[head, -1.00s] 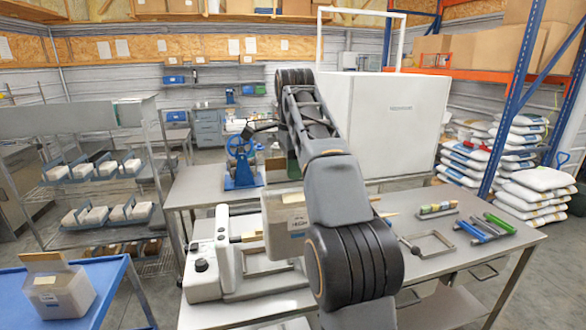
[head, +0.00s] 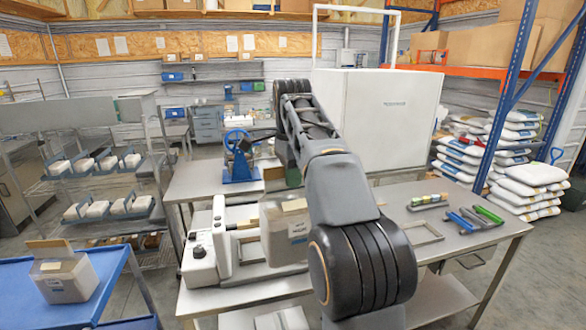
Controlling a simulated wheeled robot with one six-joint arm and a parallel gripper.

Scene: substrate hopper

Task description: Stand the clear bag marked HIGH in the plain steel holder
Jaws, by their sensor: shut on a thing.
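A clear bag (head: 283,238) with brownish contents and a tan top hangs upright at the middle of the bench, its right side hidden by my arm. Its label is too small to read surely. My gripper (head: 292,181) is at the top of this bag, mostly hidden, and shut on it. A plain steel holder (head: 436,236), a low open frame, lies on the bench right of my arm, partly covered by it. A second clear bag (head: 62,279) with a tan flap stands on the blue cart at the left.
A white sealing machine (head: 200,245) stands just left of the held bag. Coloured tubes (head: 470,218) and a small rack (head: 428,203) lie at the bench's right. A large white cabinet (head: 385,125) stands behind. Bare steel bench shows around the holder.

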